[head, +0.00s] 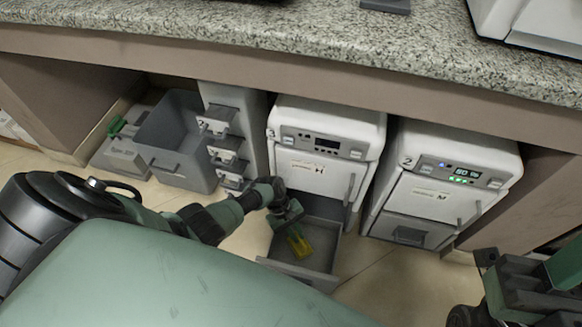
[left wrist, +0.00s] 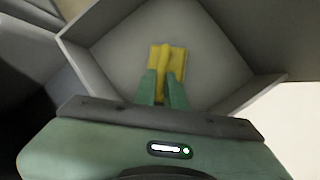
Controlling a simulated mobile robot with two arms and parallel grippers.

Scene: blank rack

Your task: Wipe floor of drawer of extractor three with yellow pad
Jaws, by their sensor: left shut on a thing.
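The white extractor (head: 325,135) marked 3 stands under the counter. Its lower drawer (head: 325,240) is pulled out, a grey open tray; its floor and walls also show in the left wrist view (left wrist: 215,45). My left gripper (head: 294,228) reaches down into the drawer and is shut on the yellow pad (head: 300,245). In the left wrist view the green fingers (left wrist: 162,88) pinch the pad's raised middle, and the pad (left wrist: 178,57) is spread flat at or just over the drawer floor. I cannot tell if it touches. My right gripper (head: 535,285) is partly in view at the lower right; its fingertips are unclear.
Extractor 2 (head: 445,180), with lit green lights and a closed drawer, stands to the right. A grey bin (head: 180,140) and a grey rack of small drawers (head: 230,135) stand to the left. The granite counter (head: 300,30) overhangs them all.

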